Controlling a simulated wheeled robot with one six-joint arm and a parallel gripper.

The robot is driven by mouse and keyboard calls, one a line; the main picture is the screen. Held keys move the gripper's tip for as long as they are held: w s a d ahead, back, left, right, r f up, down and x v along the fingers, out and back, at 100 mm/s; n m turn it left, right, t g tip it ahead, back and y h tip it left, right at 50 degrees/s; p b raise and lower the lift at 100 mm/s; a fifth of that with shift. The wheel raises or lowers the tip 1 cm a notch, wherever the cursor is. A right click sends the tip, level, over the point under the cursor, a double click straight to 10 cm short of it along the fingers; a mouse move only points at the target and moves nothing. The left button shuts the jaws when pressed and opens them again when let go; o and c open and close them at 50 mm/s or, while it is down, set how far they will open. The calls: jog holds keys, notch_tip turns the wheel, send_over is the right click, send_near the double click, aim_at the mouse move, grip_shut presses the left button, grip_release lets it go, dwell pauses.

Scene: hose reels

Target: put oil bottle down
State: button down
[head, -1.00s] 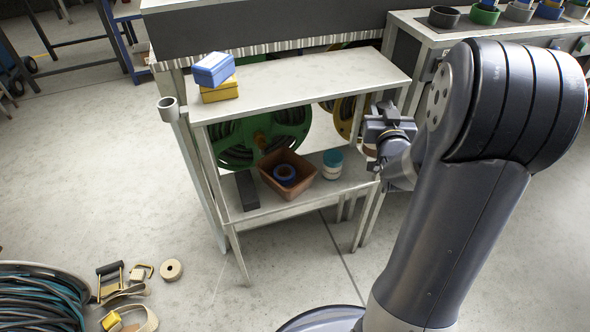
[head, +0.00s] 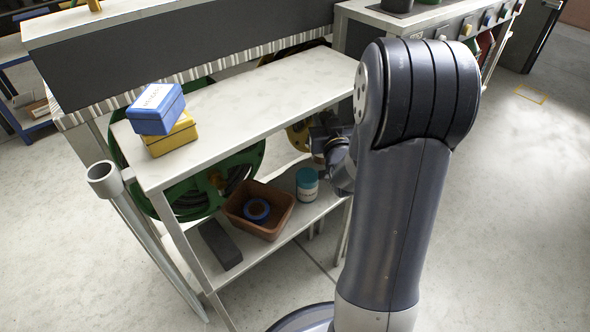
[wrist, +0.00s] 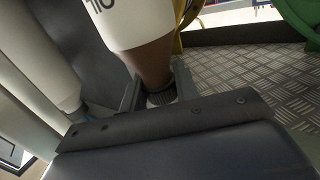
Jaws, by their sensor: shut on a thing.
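The oil bottle (wrist: 140,45) is brown with a white band lettered "OIL". In the wrist view it reaches from the jaws up past the top edge, its dark cap between the fingers. My gripper (wrist: 158,90) is shut on it at the cap end. In the head view my gripper (head: 324,142) is at the right end of the shelf unit, between the upper board (head: 240,98) and lower board (head: 290,222). The bottle is mostly hidden there by my gripper and arm. I cannot tell whether it touches a surface.
A white jar with a teal lid (head: 307,185) stands on the lower board, close left of my gripper. A brown bin (head: 270,222) holds a blue ring, with a dark block (head: 220,244) beside it. Blue (head: 155,110) and yellow (head: 172,137) boxes sit on top. Green (head: 215,180) and yellow reels are behind.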

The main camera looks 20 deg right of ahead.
jog(key=shift+f+b, duration=1.05)
jog(key=shift+f, duration=2.65)
jog(key=c, duration=1.1)
grip_release()
jog(key=shift+r, duration=0.2)
jog(key=s, duration=0.4)
jog(key=s+a, duration=0.1)
jog(key=s, duration=0.3)
jog(key=s+a, duration=0.1)
jog(key=s, duration=0.3)
jog(key=shift+p, duration=0.3)
jog(key=shift+w, duration=0.15)
